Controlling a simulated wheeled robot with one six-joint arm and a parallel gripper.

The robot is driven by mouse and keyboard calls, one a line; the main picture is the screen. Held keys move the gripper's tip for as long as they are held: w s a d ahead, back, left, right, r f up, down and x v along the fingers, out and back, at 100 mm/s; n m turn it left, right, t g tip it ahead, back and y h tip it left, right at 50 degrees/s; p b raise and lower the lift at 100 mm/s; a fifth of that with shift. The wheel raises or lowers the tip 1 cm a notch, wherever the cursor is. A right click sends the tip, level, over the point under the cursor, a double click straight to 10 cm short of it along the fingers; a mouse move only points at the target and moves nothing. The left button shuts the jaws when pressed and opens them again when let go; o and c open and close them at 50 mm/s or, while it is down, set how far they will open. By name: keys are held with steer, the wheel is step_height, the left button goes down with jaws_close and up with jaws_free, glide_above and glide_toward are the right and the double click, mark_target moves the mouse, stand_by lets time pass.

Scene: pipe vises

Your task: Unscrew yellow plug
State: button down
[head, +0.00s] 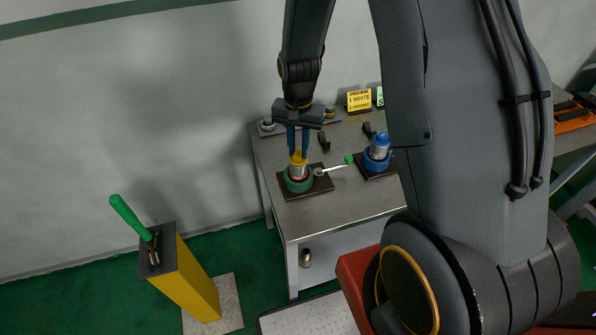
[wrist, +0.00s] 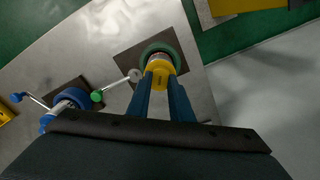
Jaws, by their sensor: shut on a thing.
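The yellow plug (head: 298,157) sits upright at the top of a pipe held in the green vise (head: 298,184) on the metal table. It also shows in the wrist view (wrist: 159,68). My gripper (head: 298,150) points down from above, its two blue fingers shut on the yellow plug. The fingertips show at the plug in the wrist view (wrist: 160,82). The threads of the plug are hidden or too small to tell.
A blue vise (head: 376,160) with a blue-capped pipe stands to the right. The green vise's handle has a green knob (head: 349,159). A yellow sign (head: 359,100) stands at the table's back. A yellow pedestal (head: 187,275) with a green-handled tool (head: 130,216) stands at left.

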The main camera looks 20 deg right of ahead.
steer(key=n, duration=0.6)
steer(key=shift+n, duration=0.3)
steer(key=c, duration=1.7)
jaws_free()
steer(key=shift+o, duration=0.2)
steer(key=shift+r, duration=1.15)
